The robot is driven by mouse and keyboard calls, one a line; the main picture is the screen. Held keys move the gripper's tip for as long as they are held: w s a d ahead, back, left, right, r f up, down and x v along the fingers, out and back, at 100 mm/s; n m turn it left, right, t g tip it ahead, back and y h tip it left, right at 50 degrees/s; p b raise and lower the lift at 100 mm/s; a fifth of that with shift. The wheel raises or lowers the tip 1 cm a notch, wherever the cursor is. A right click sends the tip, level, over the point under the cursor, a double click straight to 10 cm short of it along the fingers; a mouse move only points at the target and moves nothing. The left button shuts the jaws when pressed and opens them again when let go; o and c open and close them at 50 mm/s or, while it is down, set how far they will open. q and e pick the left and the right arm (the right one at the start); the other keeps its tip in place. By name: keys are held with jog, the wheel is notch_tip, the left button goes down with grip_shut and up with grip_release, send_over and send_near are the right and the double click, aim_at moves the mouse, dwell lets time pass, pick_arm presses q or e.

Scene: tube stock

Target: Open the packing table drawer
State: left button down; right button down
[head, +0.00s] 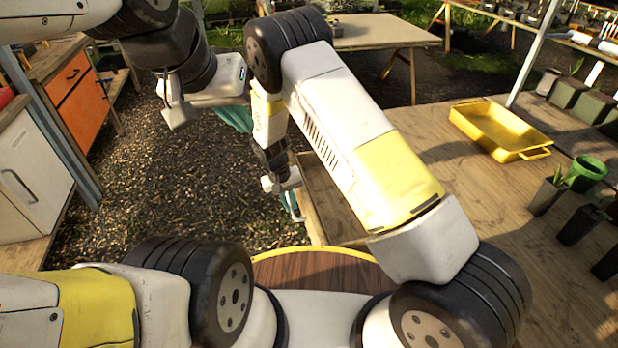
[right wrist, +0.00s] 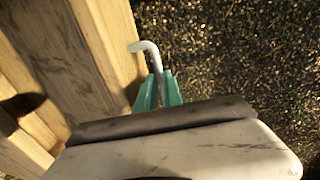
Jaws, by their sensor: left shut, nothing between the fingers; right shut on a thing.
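The packing table (head: 470,190) is on the right in the head view. Its wooden drawer (head: 313,212) appears to stand out from the table edge, with part of its inside showing; my right arm hides the rest. The drawer front (right wrist: 112,45) also shows in the right wrist view. A bent metal handle (right wrist: 150,52) sticks out beside it. My right gripper (head: 291,207) has its teal fingers (right wrist: 158,92) shut around the handle's rod. My left gripper (head: 236,118) is shut and empty, over the gravel left of the drawer and apart from it.
A yellow tray (head: 500,128), a green pot (head: 586,172) and several dark pots stand on the table. A cabinet with an orange front (head: 80,105) and a white cabinet (head: 30,175) are at the left. Open gravel (head: 140,185) lies between them and the table.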

jog(key=shift+s+a, duration=0.15)
jog(key=shift+a, duration=0.4)
jog(key=c, duration=1.5)
grip_release()
jog(key=shift+s+a+r, duration=0.1)
jog(key=shift+a+r, duration=0.1)
jog(key=shift+r, duration=1.1)
jog(key=shift+s+a+r, duration=0.1)
jog(key=shift+a+r, duration=0.15)
jog(key=shift+r, duration=1)
jog(key=shift+s+a+r, duration=0.1)
jog(key=shift+a+r, duration=0.1)
jog(key=shift+r, duration=1.1)
